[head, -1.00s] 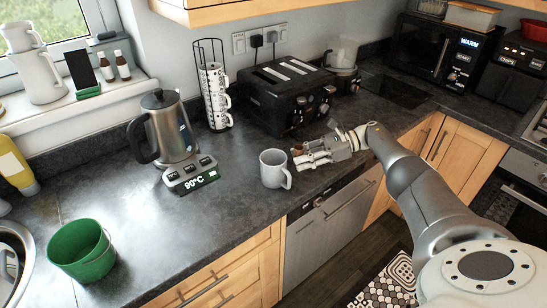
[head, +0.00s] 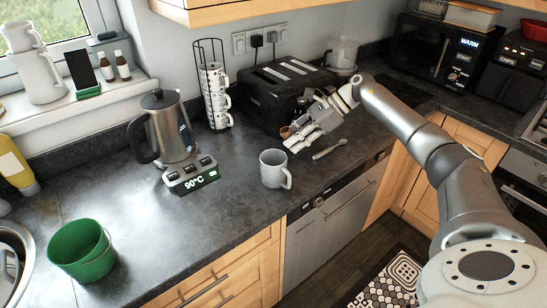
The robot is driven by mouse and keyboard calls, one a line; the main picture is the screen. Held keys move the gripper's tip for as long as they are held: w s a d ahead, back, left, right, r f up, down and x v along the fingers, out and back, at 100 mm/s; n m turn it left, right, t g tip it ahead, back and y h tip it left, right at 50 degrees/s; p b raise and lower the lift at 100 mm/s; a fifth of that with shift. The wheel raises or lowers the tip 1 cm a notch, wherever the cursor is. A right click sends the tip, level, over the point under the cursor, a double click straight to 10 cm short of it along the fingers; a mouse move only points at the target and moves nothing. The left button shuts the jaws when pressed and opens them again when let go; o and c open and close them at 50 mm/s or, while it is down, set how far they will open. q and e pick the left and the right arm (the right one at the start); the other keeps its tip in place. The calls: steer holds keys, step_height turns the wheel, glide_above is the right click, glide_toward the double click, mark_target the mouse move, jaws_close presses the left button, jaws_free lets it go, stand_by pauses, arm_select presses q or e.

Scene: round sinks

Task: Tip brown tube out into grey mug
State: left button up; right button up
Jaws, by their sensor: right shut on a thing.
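The grey mug (head: 271,170) stands upright on the dark worktop, its handle towards the lower right. My right gripper (head: 291,138) is just behind and to the right of the mug, in front of the black toaster. It is shut on the brown tube (head: 285,132), of which only a small brown end shows past the fingers. The tube's tilt and contents are hard to make out. The tube is apart from the mug. My left gripper is not in view.
A spoon-like utensil (head: 330,149) lies right of the mug. The kettle (head: 167,127) stands on its base to the left, the cup rack (head: 214,95) and toaster (head: 268,100) behind. A green pot (head: 82,250) is at the front left. The worktop between pot and mug is clear.

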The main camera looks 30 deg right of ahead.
steer(key=shift+w+a+r+h, duration=0.2)
steer(key=shift+a+r+h, duration=0.1)
steer(key=shift+h, duration=0.1)
steer(key=shift+w+a+f+g+h, duration=0.2)
steer(key=shift+a+f+g+h, duration=0.25)
steer(key=shift+h, duration=0.25)
steer(key=shift+w+a+r+g+h, duration=0.1)
steer(key=shift+a+r+g+h, duration=0.25)
steer(key=shift+h, duration=0.55)
steer(key=shift+d+f+g+h, duration=0.15)
steer(key=shift+f+g+h, duration=0.45)
steer(key=shift+h, duration=0.5)
steer(key=shift+f+g+h, duration=0.2)
steer(key=shift+g+h, duration=0.1)
steer(key=shift+h, duration=0.1)
steer(key=shift+r+g+h, duration=0.35)
steer(key=shift+g+h, duration=0.05)
steer(key=shift+h, duration=0.4)
stand_by(0.9)
steer(key=shift+f+g+h, duration=0.3)
steer(key=shift+f+h, duration=0.1)
steer(key=shift+h, duration=0.3)
stand_by(0.3)
steer(key=shift+r+g+h, duration=0.5)
steer(key=shift+h, duration=0.7)
